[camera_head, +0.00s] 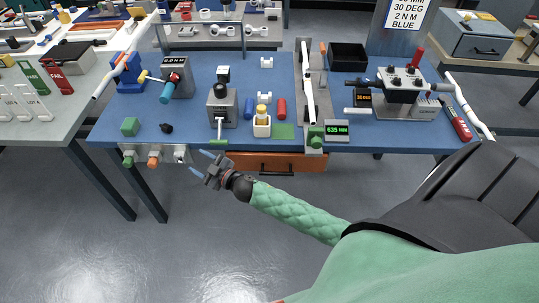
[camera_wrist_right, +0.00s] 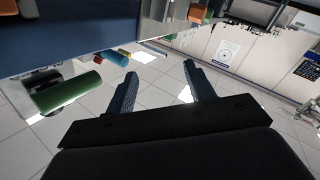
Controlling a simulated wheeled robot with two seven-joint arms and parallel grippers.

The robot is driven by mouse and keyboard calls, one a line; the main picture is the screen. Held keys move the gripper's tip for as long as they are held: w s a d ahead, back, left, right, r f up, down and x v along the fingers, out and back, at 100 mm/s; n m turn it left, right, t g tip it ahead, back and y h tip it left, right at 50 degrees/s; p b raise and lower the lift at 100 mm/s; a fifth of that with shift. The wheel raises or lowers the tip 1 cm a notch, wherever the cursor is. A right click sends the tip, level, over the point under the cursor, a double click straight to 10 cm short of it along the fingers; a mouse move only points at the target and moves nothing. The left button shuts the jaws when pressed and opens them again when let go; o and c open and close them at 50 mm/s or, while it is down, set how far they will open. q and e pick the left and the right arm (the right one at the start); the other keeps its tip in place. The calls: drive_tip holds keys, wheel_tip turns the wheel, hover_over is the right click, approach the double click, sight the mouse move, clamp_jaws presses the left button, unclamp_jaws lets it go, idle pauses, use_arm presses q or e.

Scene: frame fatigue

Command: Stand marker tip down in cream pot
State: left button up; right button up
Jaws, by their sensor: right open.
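The cream pot (camera_head: 262,130) stands upright on the blue bench top, near its front edge, with a yellow cylindrical thing (camera_head: 262,111) rising from it. A blue cylinder (camera_head: 249,108) stands to its left and a red cylinder (camera_head: 282,108) to its right. I cannot tell which of these is the marker, or see a tip. My right gripper (camera_head: 200,163) is open and empty, in front of the bench edge, left of and nearer than the pot. Its spread fingers also show in the right wrist view (camera_wrist_right: 160,70), with nothing between them. My left gripper is not in view.
A grey press (camera_head: 222,105) stands left of the pot. An orange drawer (camera_head: 280,162) is below. Floor in front is clear.

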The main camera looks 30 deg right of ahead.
drive_tip(key=s+d+f+m+g+h, duration=0.2)
drive_tip(key=s+f+m+g+h, duration=0.15)
drive_tip(key=s+f, duration=0.6)
drive_tip(key=s+d+f+m+g+h, duration=0.3)
drive_tip(key=s+f+h, duration=0.15)
drive_tip(key=f, duration=0.95)
drive_tip(key=s+a+f+g, duration=0.1)
drive_tip(key=s+f+g, duration=0.2)
drive_tip(key=s, duration=0.5)
drive_tip(key=s+a+f+g+y, duration=0.1)
drive_tip(key=s+f+g, duration=0.2)
drive_tip(key=s, duration=0.6)
drive_tip(key=s+a+f+m+g, duration=0.1)
drive_tip(key=s+f+g, duration=0.2)
drive_tip(key=s+f, duration=0.4)
drive_tip(key=shift+s+a+y, duration=0.35)
drive_tip(key=shift+s+y, duration=0.05)
drive_tip(key=shift+s, duration=0.25)
